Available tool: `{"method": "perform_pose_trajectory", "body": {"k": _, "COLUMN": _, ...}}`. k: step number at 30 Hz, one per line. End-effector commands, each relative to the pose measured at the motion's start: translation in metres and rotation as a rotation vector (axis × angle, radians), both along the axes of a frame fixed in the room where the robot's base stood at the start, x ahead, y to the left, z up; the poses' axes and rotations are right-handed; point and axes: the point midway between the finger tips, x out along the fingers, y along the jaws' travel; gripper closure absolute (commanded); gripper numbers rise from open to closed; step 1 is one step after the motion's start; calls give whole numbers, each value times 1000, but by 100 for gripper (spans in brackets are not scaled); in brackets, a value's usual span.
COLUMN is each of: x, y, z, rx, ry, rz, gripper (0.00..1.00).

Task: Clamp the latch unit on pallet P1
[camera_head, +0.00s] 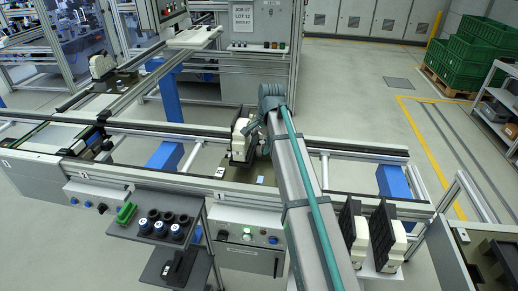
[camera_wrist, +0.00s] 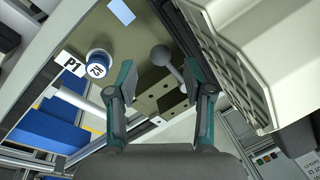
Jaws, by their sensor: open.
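Pallet P1 (camera_wrist: 133,48), with a white P1 tag (camera_wrist: 72,65), lies under my gripper in the wrist view. The pallet also shows on the rail line in the head view (camera_head: 240,174). The latch unit (camera_head: 239,135), cream and black, stands upright on it; its cream, ribbed body (camera_wrist: 242,45) fills the right of the wrist view. A grey ball-ended lever (camera_wrist: 158,55) lies between and beyond my fingertips, beside a drilled metal block (camera_wrist: 158,98). My gripper (camera_wrist: 160,82) is open, its teal fingers either side of the lever. Contact is unclear. My arm partly hides the unit in the head view.
A blue-and-white round knob (camera_wrist: 98,64) stands beside the P1 tag. Two more cream and black units (camera_head: 357,230) stand at the front right. A small shelf with cups (camera_head: 160,224) is at the front left. Another unit (camera_head: 102,66) sits on the back-left line.

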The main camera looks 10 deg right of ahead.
Motion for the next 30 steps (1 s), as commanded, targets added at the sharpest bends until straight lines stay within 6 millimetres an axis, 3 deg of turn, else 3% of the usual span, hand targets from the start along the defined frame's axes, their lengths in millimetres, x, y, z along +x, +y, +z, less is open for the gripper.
{"method": "perform_pose_trajectory", "body": {"k": 9, "x": 5, "y": 4, "z": -31, "rx": 0, "ry": 0, "rz": 1, "gripper": 48}}
{"method": "perform_pose_trajectory", "body": {"k": 21, "x": 6, "y": 5, "z": -36, "rx": 0, "ry": -1, "rz": 1, "gripper": 50}}
{"method": "perform_pose_trajectory", "body": {"k": 30, "x": 6, "y": 4, "z": -36, "rx": 0, "ry": -1, "rz": 1, "gripper": 100}}
